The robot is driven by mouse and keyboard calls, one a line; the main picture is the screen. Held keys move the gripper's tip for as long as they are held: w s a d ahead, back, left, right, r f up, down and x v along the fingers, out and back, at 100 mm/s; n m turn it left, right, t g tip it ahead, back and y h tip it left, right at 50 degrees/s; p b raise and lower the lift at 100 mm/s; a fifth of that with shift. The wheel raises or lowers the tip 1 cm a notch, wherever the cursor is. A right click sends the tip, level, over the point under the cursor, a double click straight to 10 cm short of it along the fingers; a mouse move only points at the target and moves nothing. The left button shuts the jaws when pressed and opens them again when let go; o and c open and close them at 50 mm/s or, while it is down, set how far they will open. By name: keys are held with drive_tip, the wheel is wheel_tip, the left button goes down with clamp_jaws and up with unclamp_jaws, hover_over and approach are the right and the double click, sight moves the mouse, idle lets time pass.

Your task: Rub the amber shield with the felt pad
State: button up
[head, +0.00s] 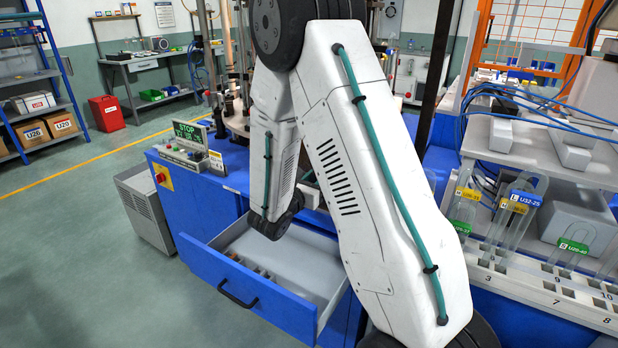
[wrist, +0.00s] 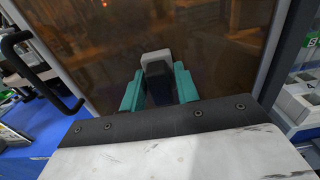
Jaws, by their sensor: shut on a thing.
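In the wrist view the amber shield (wrist: 215,40) is a brown see-through panel that fills most of the picture ahead of my gripper (wrist: 158,88). The teal fingers are shut on the felt pad (wrist: 156,57), which shows a pale grey face part and a black block between the fingers. The pad's pale end points at the shield and overlaps its lower middle in the picture. I cannot tell whether they touch. In the head view my arm hides the gripper and pad, and I cannot make out the shield.
A black handle (wrist: 38,75) stands at the panel's left, and a grey upright (wrist: 288,50) borders its right. In the head view a drawer (head: 320,260) is pulled open below my arm. A control panel (head: 186,147) sits to its left, and a tube rack (head: 540,275) stands right.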

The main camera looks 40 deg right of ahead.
sight(303, 149)
drive_tip(key=shift+w+a+r, duration=0.25)
drive_tip(key=shift+w+a, duration=0.1)
drive_tip(key=shift+w, duration=0.65)
drive_tip(key=shift+w+a+r, duration=0.25)
drive_tip(key=shift+w+a, duration=0.1)
drive_tip(key=shift+w, duration=0.65)
drive_tip(key=shift+w+a+r, duration=0.25)
drive_tip(key=shift+w+a, duration=0.1)
drive_tip(key=shift+w, duration=0.65)
drive_tip(key=shift+r, duration=0.65)
drive_tip(key=shift+s+d, duration=1.35)
drive_tip(key=shift+s, duration=2.35)
drive_tip(key=shift+w+a+r, duration=0.25)
drive_tip(key=shift+w+a, duration=0.2)
drive_tip(key=shift+w, duration=0.75)
drive_tip(key=shift+w+a+r, duration=0.25)
drive_tip(key=shift+w+a, duration=0.25)
drive_tip(key=shift+w, duration=0.75)
drive_tip(key=shift+w+a+r, duration=0.25)
drive_tip(key=shift+w+a, duration=0.2)
drive_tip(key=shift+w, duration=0.75)
drive_tip(key=shift+w+d+r, duration=0.1)
drive_tip(key=shift+r, duration=0.65)
drive_tip(key=s+d, duration=0.3)
drive_tip(key=s, duration=0.4)
drive_tip(key=shift+s, duration=0.3)
